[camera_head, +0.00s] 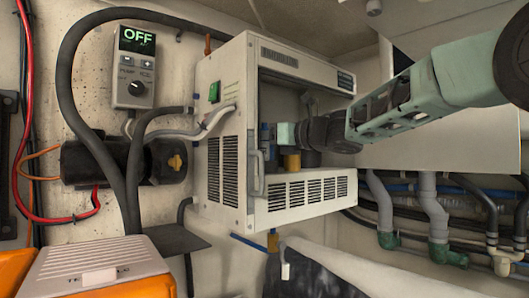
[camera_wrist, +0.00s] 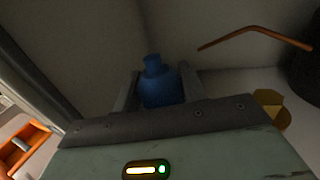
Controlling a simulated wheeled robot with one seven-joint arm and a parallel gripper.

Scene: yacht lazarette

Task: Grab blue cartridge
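The blue cartridge (camera_wrist: 158,88) has a rounded body and a narrow neck. In the wrist view it stands between the two fingers of my gripper (camera_wrist: 158,92), one finger on each side. The fingers are close to its sides, but I cannot tell whether they touch it. In the head view my gripper (camera_head: 276,134) reaches into the open white cabinet (camera_head: 228,150). Only a small blue part of the cartridge (camera_head: 265,133) shows there, at the fingertips. Its base is hidden behind my gripper's body in the wrist view.
An orange tube (camera_wrist: 255,31) crosses the wrist view. A control box reading OFF (camera_head: 135,65) hangs at left, with thick hoses nearby.

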